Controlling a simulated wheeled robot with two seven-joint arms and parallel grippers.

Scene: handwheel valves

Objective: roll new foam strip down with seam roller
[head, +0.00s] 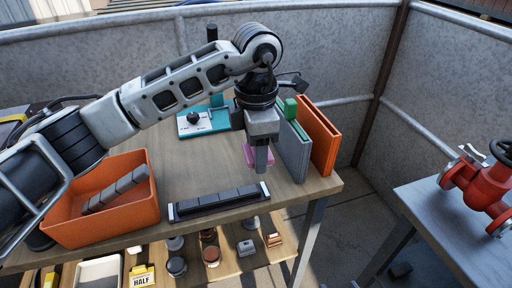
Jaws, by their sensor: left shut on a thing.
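My left gripper (261,162) points down over the right part of the wooden table and is shut on a pink thing (247,155). Only part of the pink thing shows beside the fingers; I cannot tell for sure that it is the seam roller. My right gripper is not in view.
A grey panel (294,150) and an orange panel (322,135) stand upright just right of the gripper. A teal device (215,118) sits behind. A lower shelf (235,262) holds small parts. A red valve (485,185) stands on a separate table at right.

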